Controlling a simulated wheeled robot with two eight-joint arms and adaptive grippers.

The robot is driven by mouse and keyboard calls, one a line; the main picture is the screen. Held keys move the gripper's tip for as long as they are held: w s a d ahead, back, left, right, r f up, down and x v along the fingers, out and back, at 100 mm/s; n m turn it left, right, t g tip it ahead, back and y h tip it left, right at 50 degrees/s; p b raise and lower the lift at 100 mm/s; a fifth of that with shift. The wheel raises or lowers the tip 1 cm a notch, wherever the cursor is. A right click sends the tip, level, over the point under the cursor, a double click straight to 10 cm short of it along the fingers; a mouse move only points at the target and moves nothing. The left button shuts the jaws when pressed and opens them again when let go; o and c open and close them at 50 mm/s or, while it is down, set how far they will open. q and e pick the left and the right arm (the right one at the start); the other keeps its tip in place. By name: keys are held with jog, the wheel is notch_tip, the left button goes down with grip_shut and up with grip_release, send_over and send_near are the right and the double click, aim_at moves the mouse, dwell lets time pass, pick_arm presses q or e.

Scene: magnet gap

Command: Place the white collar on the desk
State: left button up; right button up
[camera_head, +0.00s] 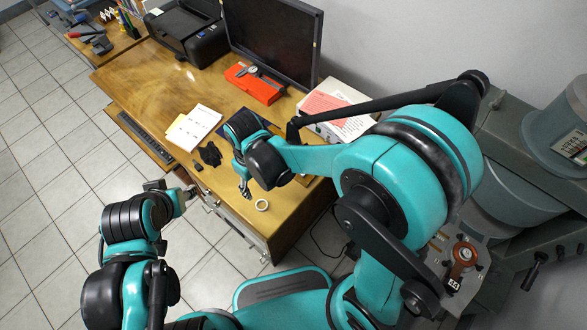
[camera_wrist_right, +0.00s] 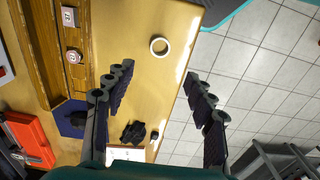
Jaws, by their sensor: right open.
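The white collar (camera_head: 262,205) is a small pale ring lying flat on the wooden desk (camera_head: 225,210) near its front right corner. In the right wrist view the white collar (camera_wrist_right: 159,46) lies just beyond the open fingers, apart from them. My right gripper (camera_head: 243,183) hangs over the desk, a little behind and left of the collar in the head view. In the right wrist view my right gripper (camera_wrist_right: 158,74) has its fingers spread with nothing between them. My left gripper (camera_head: 180,195) is off the desk's front edge; its fingers are too unclear to read.
A grey machine (camera_head: 520,150) is at the right. Bare desk surrounds the collar.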

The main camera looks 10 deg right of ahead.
jog(key=s+d+r+m+t, duration=0.2)
jog(key=d+r, duration=0.4)
jog(key=d, duration=0.3)
jog(key=s+d+r+m+t, duration=0.3)
jog(key=d+r+m+t, duration=0.2)
jog(key=d+r, duration=0.2)
jog(key=shift+d, duration=0.9)
jog(key=shift+s, duration=0.1)
jog(key=shift+c, duration=0.4)
